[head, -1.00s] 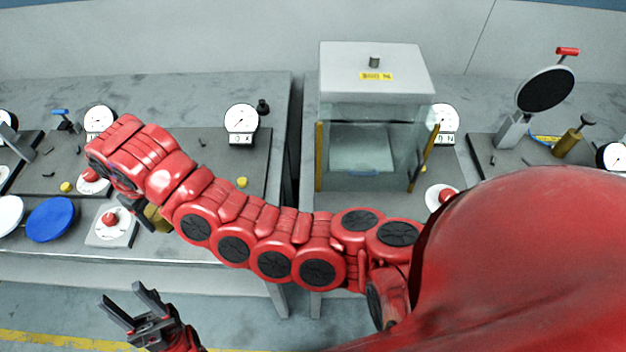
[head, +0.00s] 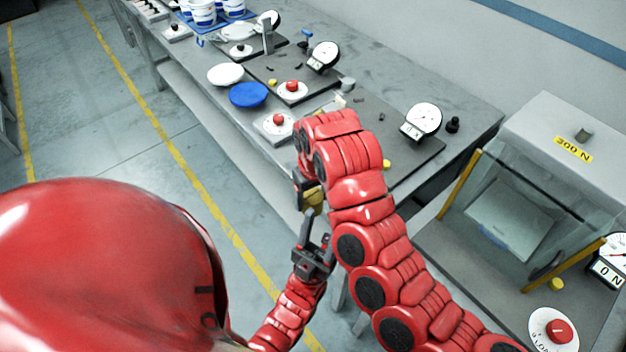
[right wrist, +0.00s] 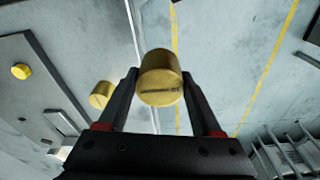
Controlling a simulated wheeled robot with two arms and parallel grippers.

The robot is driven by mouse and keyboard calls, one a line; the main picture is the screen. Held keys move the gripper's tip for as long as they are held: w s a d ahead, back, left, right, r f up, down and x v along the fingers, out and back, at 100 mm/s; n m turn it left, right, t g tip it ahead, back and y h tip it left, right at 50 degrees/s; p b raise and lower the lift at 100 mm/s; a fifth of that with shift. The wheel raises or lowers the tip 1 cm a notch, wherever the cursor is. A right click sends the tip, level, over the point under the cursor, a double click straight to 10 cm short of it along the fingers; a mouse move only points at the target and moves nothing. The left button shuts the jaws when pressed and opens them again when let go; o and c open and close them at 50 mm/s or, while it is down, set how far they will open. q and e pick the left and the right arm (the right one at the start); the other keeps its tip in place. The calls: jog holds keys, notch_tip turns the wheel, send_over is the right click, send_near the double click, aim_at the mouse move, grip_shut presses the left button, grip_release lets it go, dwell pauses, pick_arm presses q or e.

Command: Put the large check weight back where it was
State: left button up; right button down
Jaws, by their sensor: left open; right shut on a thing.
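My right gripper (right wrist: 162,105) is shut on a brass cylindrical weight (right wrist: 161,78), held between its two dark fingers. In the head view this weight (head: 314,199) shows partly behind my right arm, near the front edge of the bench. My left gripper (head: 316,229) is open and empty, just below the weight in the picture and in front of the bench. A second brass-coloured round thing (right wrist: 101,94) shows beside the left finger in the right wrist view. I cannot tell what it stands on.
Left bench has dial gauges (head: 422,120), red-knobbed plates (head: 291,90), a blue disc (head: 248,95) and a small black weight (head: 452,125). A glass-fronted cabinet (head: 585,130) stands at right. Floor is clear in front of the bench.

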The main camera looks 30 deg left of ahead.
jog(key=w+d+p, duration=0.1)
jog(key=w+d, duration=0.1)
jog(key=w, duration=0.1)
jog(key=w+d+p, duration=0.1)
jog(key=w+d, duration=0.2)
jog(key=w, duration=0.1)
jog(key=w+d+f+p, duration=0.1)
jog(key=w+d+p, duration=0.1)
jog(key=w, duration=0.2)
jog(key=shift+d, duration=0.4)
jog(key=shift+s+f+p, duration=0.15)
jog(key=shift+f+p, duration=0.35)
jog(key=shift+p, duration=0.05)
notch_tip(320, 180, down, 2)
jog(key=shift+p, duration=0.7)
jog(key=shift+f, duration=0.35)
jog(key=c, duration=0.5)
grip_release()
jog(key=shift+f, duration=0.15)
jog(key=o, duration=0.4)
jog(key=shift+o, duration=0.2)
